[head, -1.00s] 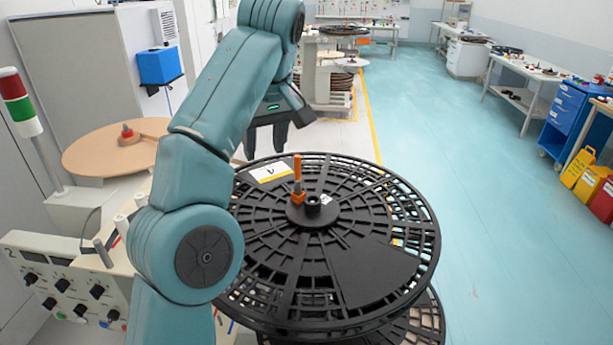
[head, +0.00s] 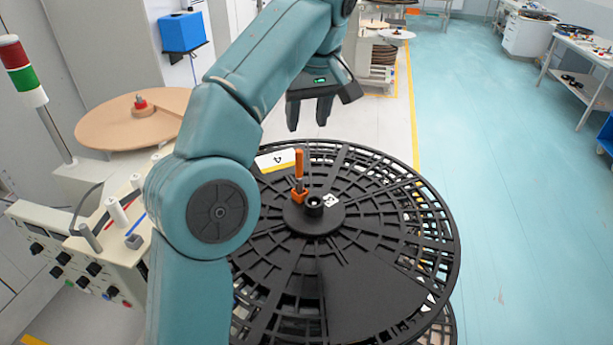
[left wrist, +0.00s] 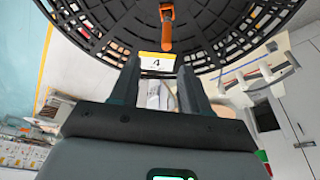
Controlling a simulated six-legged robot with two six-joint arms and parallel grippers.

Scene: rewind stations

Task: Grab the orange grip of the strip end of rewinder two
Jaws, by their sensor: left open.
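An orange upright handle (head: 299,170) stands beside the hub of a large black slotted reel (head: 380,285). I cannot tell whether it is the grip of a strip end. It also shows in the left wrist view (left wrist: 167,30), at the top centre. My left gripper (head: 308,122) is open and empty, beyond the handle, with its fingers pointing down near the reel's far rim. In the left wrist view its fingers (left wrist: 160,75) frame a white-and-yellow label marked 4 (left wrist: 157,60). No strip end is clearly visible. My right gripper is not in view.
A grey control box with knobs (head: 65,262) and white posts stands at the left. Behind it are a tan disc (head: 105,125) and a red-green signal light (head: 22,70). The teal floor (head: 500,220) at the right is clear.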

